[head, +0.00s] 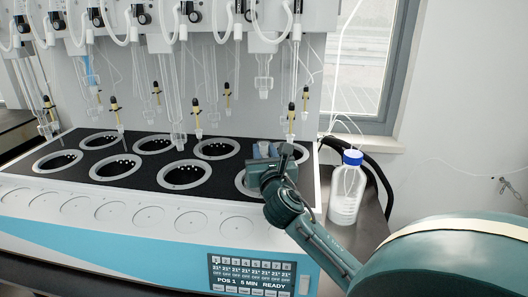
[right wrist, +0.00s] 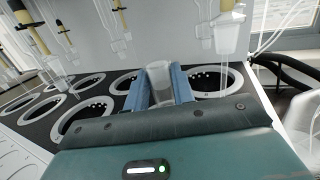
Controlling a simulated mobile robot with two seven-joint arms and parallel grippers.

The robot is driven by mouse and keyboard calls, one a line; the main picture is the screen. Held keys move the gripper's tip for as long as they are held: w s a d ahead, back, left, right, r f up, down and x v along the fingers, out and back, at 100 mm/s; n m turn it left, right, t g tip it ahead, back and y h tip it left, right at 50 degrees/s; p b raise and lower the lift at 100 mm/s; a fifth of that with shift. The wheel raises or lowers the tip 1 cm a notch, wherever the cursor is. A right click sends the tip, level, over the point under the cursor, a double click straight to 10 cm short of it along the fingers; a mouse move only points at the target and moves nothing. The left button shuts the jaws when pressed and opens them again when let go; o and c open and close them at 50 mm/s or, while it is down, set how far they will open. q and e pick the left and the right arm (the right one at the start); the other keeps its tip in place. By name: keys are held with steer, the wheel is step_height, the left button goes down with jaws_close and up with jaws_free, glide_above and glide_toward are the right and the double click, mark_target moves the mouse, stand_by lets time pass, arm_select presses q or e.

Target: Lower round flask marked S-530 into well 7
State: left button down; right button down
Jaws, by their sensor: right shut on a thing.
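My right gripper (head: 266,152) is over the right end of the distiller's black deck. Its blue fingers also show in the right wrist view (right wrist: 158,88). They are shut on the clear neck of the flask (right wrist: 158,74), which stands up between them. The flask's round body and its S-530 marking are hidden by the gripper. In the head view the gripper partly covers the rightmost front well (head: 241,184). I cannot tell how deep the flask sits, and I cannot read any well numbers. My left gripper is not in view.
Other ringed wells, such as the front one (head: 186,174) and the back one (head: 217,149), look empty. Glass tubes with yellow-topped fittings (head: 196,112) hang above the deck. A blue-capped bottle (head: 347,188) stands right of the distiller, near a black hose (head: 378,165).

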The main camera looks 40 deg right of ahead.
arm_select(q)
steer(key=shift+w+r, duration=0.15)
arm_select(e)
steer(key=shift+f, duration=0.45)
stand_by(0.7)
steer(key=c, duration=1.3)
jaws_free()
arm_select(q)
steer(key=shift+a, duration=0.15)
arm_select(e)
steer(key=shift+o, duration=1)
steer(key=shift+f, duration=0.1)
arm_select(q)
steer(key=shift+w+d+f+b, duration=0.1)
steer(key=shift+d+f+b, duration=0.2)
steer(key=shift+b, duration=0.35)
arm_select(e)
steer(key=v, duration=1.3)
steer(key=shift+s, duration=0.2)
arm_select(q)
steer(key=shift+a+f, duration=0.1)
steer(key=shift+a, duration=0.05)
